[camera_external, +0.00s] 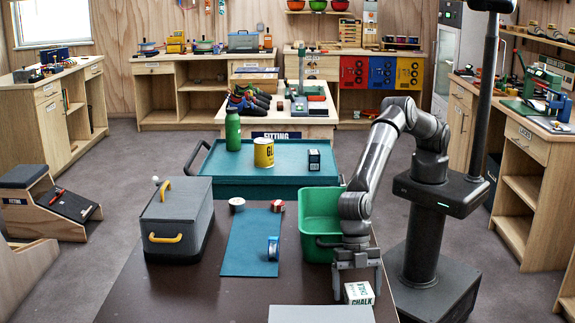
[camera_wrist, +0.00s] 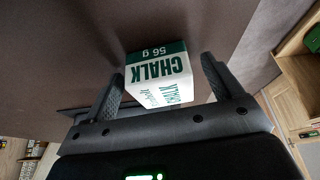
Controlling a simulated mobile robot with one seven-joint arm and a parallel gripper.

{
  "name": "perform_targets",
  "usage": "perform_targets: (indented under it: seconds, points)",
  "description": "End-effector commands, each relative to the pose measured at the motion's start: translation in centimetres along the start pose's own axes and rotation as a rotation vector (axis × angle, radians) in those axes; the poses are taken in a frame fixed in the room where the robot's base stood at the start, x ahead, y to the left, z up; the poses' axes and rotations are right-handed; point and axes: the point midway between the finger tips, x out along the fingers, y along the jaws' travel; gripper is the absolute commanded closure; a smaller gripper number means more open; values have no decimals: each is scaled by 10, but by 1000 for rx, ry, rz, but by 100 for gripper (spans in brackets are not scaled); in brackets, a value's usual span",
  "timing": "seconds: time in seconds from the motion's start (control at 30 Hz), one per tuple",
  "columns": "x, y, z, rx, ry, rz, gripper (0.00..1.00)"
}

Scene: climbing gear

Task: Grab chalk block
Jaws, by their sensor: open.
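The chalk block (camera_external: 359,293) is a small white box with green lettering. It stands on the dark table (camera_external: 160,290) near the front right. In the wrist view the chalk block (camera_wrist: 158,75) shows its "CHALK 56 g" face between my fingers. My gripper (camera_external: 357,289) is open and points down over the block. In the wrist view my gripper (camera_wrist: 163,85) has one finger on each side of the block, with a gap visible on the right; contact on the left is unclear.
A green bin (camera_external: 319,220) stands just behind my gripper. A grey box with yellow handles (camera_external: 177,220) is at the left. A grey flat-topped object (camera_external: 320,314) lies at the front edge, left of the block.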

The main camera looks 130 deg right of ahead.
Motion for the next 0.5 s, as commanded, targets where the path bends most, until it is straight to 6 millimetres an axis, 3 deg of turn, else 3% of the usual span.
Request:
perform_targets:
  seconds: [0.5]
  points:
    - [0,0,0,0,0,0,54]
